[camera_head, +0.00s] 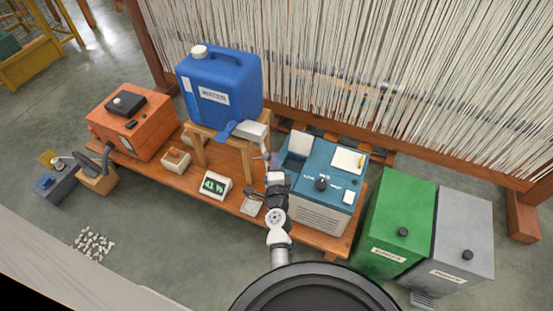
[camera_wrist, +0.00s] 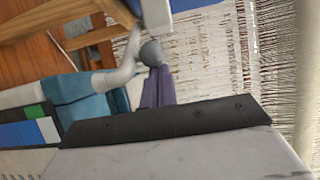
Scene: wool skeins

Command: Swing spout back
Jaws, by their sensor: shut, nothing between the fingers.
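A pale curved spout (camera_wrist: 122,76) with a grey ball knob (camera_wrist: 151,52) at its end shows in the wrist view. It reaches up from beside the teal machine (camera_head: 325,180). My gripper (camera_wrist: 156,74) is shut, its purple fingers close together with their tips just below the knob. I cannot tell whether they touch it. In the head view my gripper (camera_head: 271,165) is at the left side of the teal machine, to the right of the wooden stand; my arm hides much of the spout there.
A blue water jug (camera_head: 222,88) stands on the wooden stand (camera_head: 238,147) close to the left. A 41 % display (camera_head: 214,186) sits on the low bench. Green (camera_head: 395,215) and grey (camera_head: 460,235) bins stand at the right. Hanging yarn (camera_head: 360,60) fills the back.

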